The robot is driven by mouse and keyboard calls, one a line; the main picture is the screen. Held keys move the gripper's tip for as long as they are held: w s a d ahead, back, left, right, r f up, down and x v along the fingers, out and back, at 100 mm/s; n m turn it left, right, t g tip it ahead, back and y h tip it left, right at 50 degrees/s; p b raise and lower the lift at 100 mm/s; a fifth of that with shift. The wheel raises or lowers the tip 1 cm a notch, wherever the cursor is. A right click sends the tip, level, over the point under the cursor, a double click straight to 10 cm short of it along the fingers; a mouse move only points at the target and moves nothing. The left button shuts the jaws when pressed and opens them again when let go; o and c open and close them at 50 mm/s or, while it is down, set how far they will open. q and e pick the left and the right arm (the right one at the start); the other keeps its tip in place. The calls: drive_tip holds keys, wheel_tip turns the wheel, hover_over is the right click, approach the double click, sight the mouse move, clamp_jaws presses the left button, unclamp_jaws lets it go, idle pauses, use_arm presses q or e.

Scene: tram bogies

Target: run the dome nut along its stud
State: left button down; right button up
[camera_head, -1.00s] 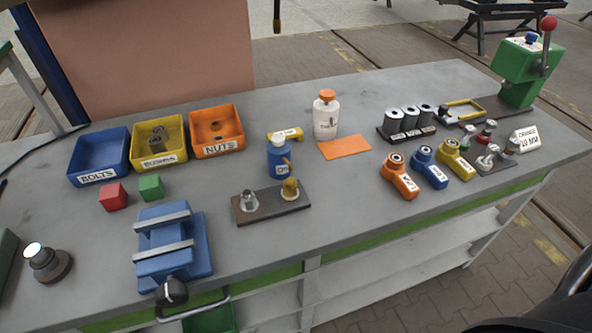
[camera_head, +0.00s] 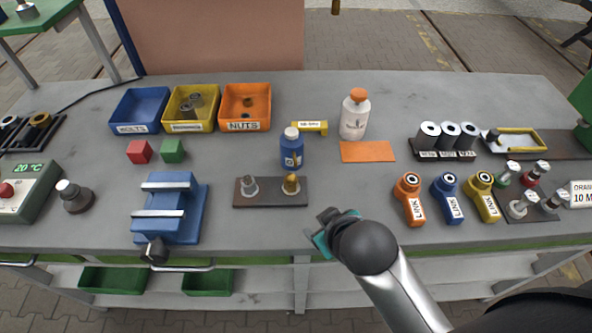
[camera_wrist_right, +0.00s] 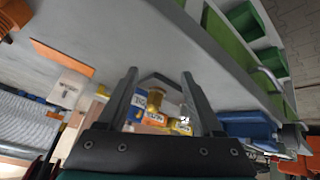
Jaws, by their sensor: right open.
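A dark plate (camera_head: 270,201) on the workbench carries two upright fittings. One is a silver stud with a nut-like piece (camera_head: 250,187) on the left, the other a brass dome-shaped piece (camera_head: 291,184) on the right. Which one is the dome nut I cannot tell for sure. My right gripper (camera_head: 320,230) is to the right of the plate and nearer the bench's front edge, apart from both fittings. In the right wrist view its two fingers (camera_wrist_right: 160,74) are spread and empty, with the brass piece (camera_wrist_right: 155,98) and silver piece (camera_wrist_right: 185,117) showing beyond, between them. My left gripper is out of view.
A blue bottle (camera_head: 291,150) stands just behind the plate. A blue vise (camera_head: 170,212) is to the left. Orange, blue and yellow link parts (camera_head: 447,198) stand to the right. Bins (camera_head: 245,104) line the back left. A white bottle (camera_head: 354,115) stands behind an orange cloth (camera_head: 367,152).

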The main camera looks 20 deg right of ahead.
drive_tip(key=w+a+r+n+t+y, duration=0.1)
drive_tip(key=w+a+r+n+t, duration=0.1)
drive_tip(key=w+a+r+t, duration=0.3)
drive_tip(key=w+r+n+t, duration=0.2)
drive_tip(key=w+r+n, duration=0.1)
drive_tip(key=w+r, duration=0.4)
drive_tip(key=w+a+r+n+t+y, duration=0.2)
drive_tip(key=a+r+n+y, duration=0.25)
drive_tip(key=r, duration=0.25)
drive_tip(key=w+a+r+n+t+y, duration=0.25)
drive_tip(key=a+r+n, duration=0.2)
drive_tip(key=r, duration=0.25)
drive_tip(key=s+a+r+n+g+y, duration=0.2)
drive_tip(key=s+a+n+g+y, duration=0.45)
drive_tip(key=n, duration=0.55)
drive_tip(key=s+a+r+n+g+y, duration=0.35)
drive_tip(key=a+n+g+y, duration=0.25)
drive_tip(key=a+n+g, duration=0.45)
drive_tip(key=n+g+h, duration=0.2)
drive_tip(key=n+h, duration=1.1)
drive_tip(key=h, duration=0.7)
hover_over(291, 178)
wheel_tip(291, 178, down, 16)
wheel_tip(291, 178, down, 15)
drive_tip(key=shift+r+p, duration=0.1)
drive_tip(key=shift+p, duration=0.45)
